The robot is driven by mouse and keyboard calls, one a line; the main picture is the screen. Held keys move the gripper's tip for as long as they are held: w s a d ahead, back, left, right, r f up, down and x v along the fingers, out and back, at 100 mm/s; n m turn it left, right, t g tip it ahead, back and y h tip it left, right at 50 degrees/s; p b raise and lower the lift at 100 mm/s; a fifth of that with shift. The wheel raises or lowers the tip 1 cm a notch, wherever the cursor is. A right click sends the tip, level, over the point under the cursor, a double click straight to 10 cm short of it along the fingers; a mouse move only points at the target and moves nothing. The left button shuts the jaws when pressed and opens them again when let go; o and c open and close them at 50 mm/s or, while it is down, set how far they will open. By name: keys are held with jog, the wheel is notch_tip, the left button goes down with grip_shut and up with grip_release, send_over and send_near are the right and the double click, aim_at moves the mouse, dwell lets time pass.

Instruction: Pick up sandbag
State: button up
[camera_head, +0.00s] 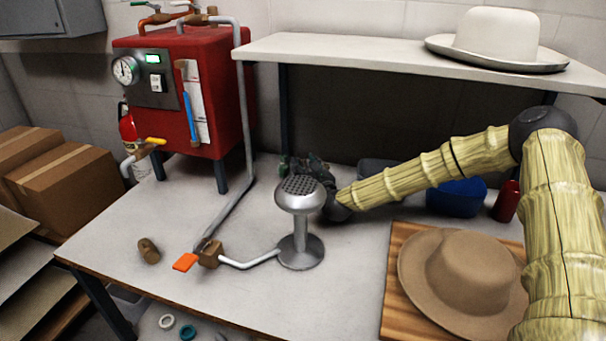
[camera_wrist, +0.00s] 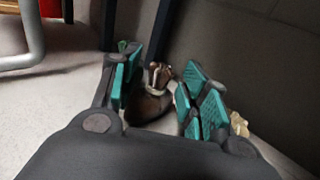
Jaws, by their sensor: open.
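The sandbag (camera_wrist: 147,107) shows in the wrist view as a small brown sack with a gathered, tied neck. It sits on the table between the two teal-padded fingers of my gripper (camera_wrist: 162,85). The fingers are open and spread to either side of it, and I cannot tell whether either one touches it. In the head view my gripper (camera_head: 305,170) is low at the back of the table, partly behind the metal steamer head. I cannot make out the sandbag in the head view.
The silver steamer (camera_head: 300,200) stands just in front of my gripper. The red boiler (camera_head: 190,90) is to the left and a white shelf (camera_head: 350,52) is above. A brown hat (camera_head: 465,270) on a wooden board, a blue bin (camera_head: 457,198) and a red bottle (camera_head: 506,201) are right.

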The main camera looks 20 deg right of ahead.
jog(key=shift+w, duration=1)
grip_shut()
jog(key=shift+r, duration=0.15)
